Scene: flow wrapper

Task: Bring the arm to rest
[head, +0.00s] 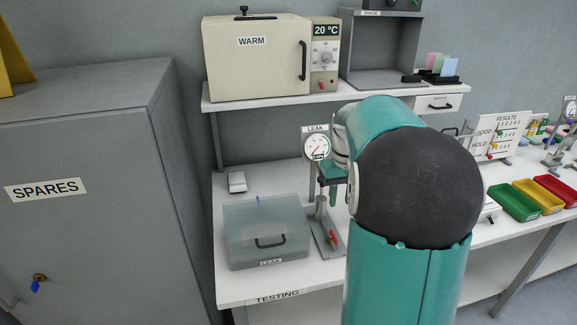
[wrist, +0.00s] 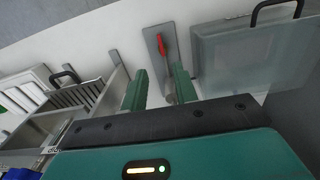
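My arm (head: 400,140), teal with a large dark joint cover, stands raised in the right middle of the head view and hides part of the bench. My gripper (head: 332,182) shows just left of it, above the bench near the leak gauge stand. In the wrist view, my gripper (wrist: 160,72) has two green fingers spread apart, with no object visibly held. A grey stand with a red lever (wrist: 161,46) lies beyond the fingertips; the distance to it is hard to tell.
A clear leak box (head: 267,232) sits on the testing bench left of the gripper. The leak gauge (head: 317,147) stands close beside the arm. A warm oven (head: 255,60) is on the shelf above. A spares cabinet (head: 85,200) is at left; coloured trays (head: 538,196) are at right.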

